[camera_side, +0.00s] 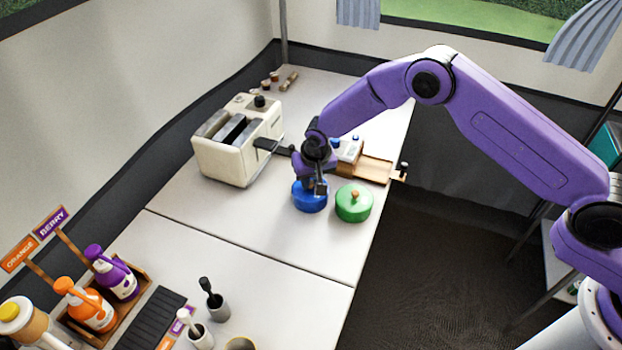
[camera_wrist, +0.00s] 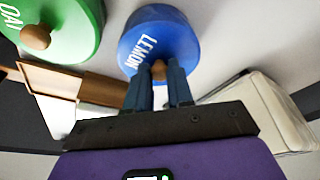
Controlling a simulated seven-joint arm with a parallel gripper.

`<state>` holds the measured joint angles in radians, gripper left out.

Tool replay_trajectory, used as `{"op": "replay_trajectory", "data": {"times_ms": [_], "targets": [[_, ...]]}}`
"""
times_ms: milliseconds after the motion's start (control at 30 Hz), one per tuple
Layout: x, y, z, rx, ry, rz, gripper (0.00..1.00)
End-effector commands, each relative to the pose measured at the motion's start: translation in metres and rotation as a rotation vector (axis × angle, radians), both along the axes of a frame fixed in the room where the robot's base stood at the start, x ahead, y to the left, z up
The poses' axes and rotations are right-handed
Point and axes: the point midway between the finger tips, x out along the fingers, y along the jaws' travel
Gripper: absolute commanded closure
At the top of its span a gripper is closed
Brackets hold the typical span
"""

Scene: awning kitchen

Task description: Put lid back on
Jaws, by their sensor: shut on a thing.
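A round blue container top labelled LEMON (camera_wrist: 165,38) shows in the wrist view, with a brown wooden knob (camera_wrist: 158,68). The blue container (camera_side: 309,199) also shows in the side view, directly under my gripper (camera_side: 316,183). My gripper's two fingers (camera_wrist: 159,76) are shut on the knob from either side. Whether the blue lid is seated or slightly raised, I cannot tell. A green container with a wooden knob (camera_side: 354,204) stands just to the right, closed on top; its top shows in the wrist view (camera_wrist: 62,30).
A cream toaster (camera_side: 238,140) with a dark lever stands left of my gripper. A wooden board (camera_side: 372,168) lies behind the containers. Orange and purple bottles (camera_side: 92,310) stand in a wooden rack at front left. The counter in front of the containers is clear.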

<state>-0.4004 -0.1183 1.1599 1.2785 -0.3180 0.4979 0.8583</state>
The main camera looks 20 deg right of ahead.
Motion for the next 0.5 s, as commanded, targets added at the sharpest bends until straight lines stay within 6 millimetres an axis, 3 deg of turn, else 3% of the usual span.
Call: {"op": "replay_trajectory", "data": {"times_ms": [167, 200, 300, 500], "targets": [[0.0001, 0.0001, 0.0001, 0.0, 0.0, 0.0, 1.0], [0.0001, 0.0001, 0.0001, 0.0, 0.0, 0.0, 0.75], [0.0001, 0.0001, 0.0001, 0.0, 0.0, 0.0, 0.49], [0.0001, 0.0001, 0.0001, 0.0, 0.0, 0.0, 0.49]]}}
